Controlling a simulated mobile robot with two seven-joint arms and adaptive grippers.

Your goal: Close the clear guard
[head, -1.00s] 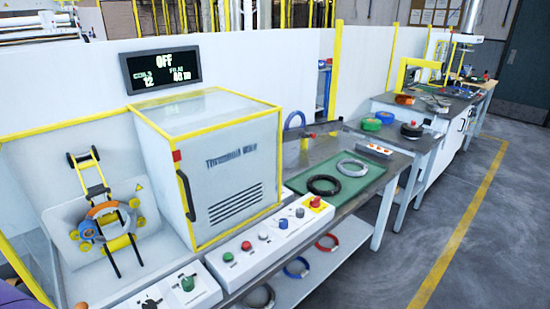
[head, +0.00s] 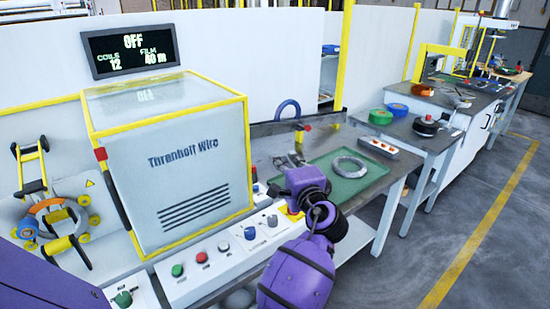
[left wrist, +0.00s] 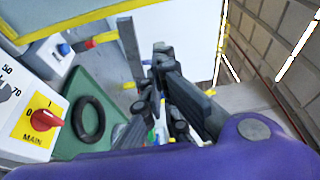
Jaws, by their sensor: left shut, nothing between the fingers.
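The yellow-edged guard (head: 190,130) is a large box with a clear top and a pale front marked "Threnholt Wire". It stands to the right of the wrapping ring (head: 52,215), which is uncovered. A yellow-edged panel also shows at the top of the left wrist view (left wrist: 75,20). My left gripper (head: 291,160) is right of the guard, above the bench by the green mat. In the left wrist view, its dark fingers (left wrist: 162,50) are together with nothing between them. Contact with the guard cannot be made out. My right gripper is not in view.
A control strip (head: 215,255) runs along the front. The red main switch (left wrist: 44,119) is close to my left arm. The display (head: 130,47) reads OFF.

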